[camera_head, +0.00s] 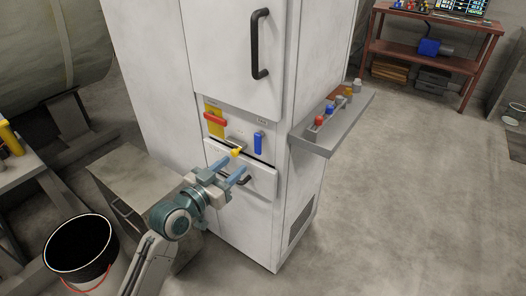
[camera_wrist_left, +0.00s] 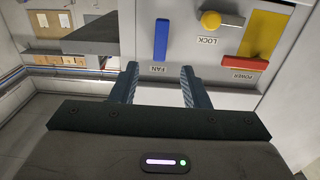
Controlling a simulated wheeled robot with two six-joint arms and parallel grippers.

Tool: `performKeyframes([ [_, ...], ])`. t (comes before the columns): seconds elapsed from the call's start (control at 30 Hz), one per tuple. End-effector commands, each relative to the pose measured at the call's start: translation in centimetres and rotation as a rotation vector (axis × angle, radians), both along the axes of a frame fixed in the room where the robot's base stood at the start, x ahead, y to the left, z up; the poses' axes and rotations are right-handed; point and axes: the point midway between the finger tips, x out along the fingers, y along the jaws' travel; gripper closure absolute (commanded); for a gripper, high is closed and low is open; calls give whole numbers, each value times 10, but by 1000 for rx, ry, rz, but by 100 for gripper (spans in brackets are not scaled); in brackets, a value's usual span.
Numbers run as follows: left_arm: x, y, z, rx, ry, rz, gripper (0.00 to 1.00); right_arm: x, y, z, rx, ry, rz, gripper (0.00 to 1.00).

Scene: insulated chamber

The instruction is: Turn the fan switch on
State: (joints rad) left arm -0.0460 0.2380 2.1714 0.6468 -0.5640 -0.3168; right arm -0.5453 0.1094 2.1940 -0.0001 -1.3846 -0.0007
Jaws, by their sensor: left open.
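The fan switch (camera_head: 258,142) is a blue upright lever on the panel of the white cabinet. It also shows in the left wrist view (camera_wrist_left: 161,40), where the picture is upside down and the label FAN sits beside it. My left gripper (camera_head: 235,164) is in front of the panel, below and left of the blue lever in the head view. Its fingers are apart and empty. In the left wrist view the blue lever lines up with the gap between the fingertips (camera_wrist_left: 160,72), beyond them. I cannot tell any contact. My right gripper is not in view.
A red power lever (camera_head: 215,119) on a yellow plate and a yellow lock knob (camera_head: 237,152) are left of the blue lever. A grey side shelf (camera_head: 332,142) with small items juts out to the right. A bucket (camera_head: 82,250) stands at lower left.

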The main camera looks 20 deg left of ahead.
Motion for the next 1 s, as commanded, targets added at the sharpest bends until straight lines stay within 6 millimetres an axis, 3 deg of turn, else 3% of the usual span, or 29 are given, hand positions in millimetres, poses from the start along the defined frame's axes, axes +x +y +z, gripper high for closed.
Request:
performKeyframes([
  [0.5, 83, -30, 0, -2, 3, 2, 58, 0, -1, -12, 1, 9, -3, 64],
  [0.93, 94, -34, -1, 0, 3, 1, 58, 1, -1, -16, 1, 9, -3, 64],
  [1.0, 94, -34, -1, 0, 3, 1, 68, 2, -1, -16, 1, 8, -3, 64],
])
